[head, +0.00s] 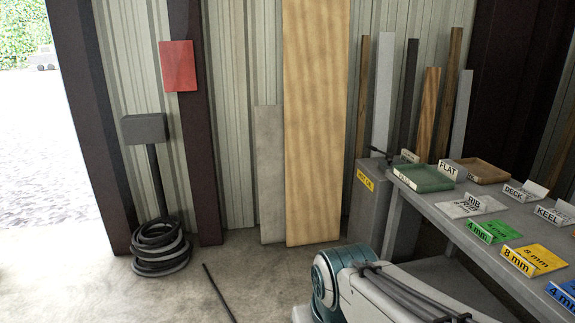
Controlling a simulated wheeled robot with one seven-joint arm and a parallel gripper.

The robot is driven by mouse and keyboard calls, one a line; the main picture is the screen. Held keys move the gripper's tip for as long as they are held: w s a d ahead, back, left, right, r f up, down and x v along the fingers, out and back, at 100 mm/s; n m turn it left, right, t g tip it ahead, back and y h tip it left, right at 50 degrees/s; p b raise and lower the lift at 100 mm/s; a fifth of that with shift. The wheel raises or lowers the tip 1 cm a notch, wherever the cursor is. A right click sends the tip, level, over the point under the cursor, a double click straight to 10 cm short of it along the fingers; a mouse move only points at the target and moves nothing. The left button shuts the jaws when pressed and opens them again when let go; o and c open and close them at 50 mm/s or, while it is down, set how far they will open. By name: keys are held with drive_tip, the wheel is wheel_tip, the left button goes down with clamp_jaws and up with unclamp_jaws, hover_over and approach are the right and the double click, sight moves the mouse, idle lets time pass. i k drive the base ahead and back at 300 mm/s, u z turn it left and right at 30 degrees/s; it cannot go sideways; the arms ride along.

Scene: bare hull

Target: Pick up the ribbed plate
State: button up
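I cannot pick out a ribbed plate with certainty. On the grey table (436,203) at the right stands a white card reading RIB (474,203), with a flat pale grey piece (455,210) around or under it; its surface is too small to tell ribs. A green shallow tray (424,178) and a brown shallow tray (480,171) lie farther back on the table. Part of my arm shows at the bottom, in front of the table. My gripper is not in view.
Yellow, green and blue millimetre cards (534,258) lie along the table's near side. A grey bin (368,205) stands by the table's far end. Tall boards (317,120) lean on the wall. A coiled hose (160,248) and a thin rod (219,293) lie on the floor.

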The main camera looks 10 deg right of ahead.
sight(471, 206)
drive_tip(key=z, duration=0.45)
drive_tip(key=i, duration=1.5)
drive_tip(key=z, duration=1.45)
drive_tip(key=i, duration=1.25)
drive_tip(key=z, duration=0.55)
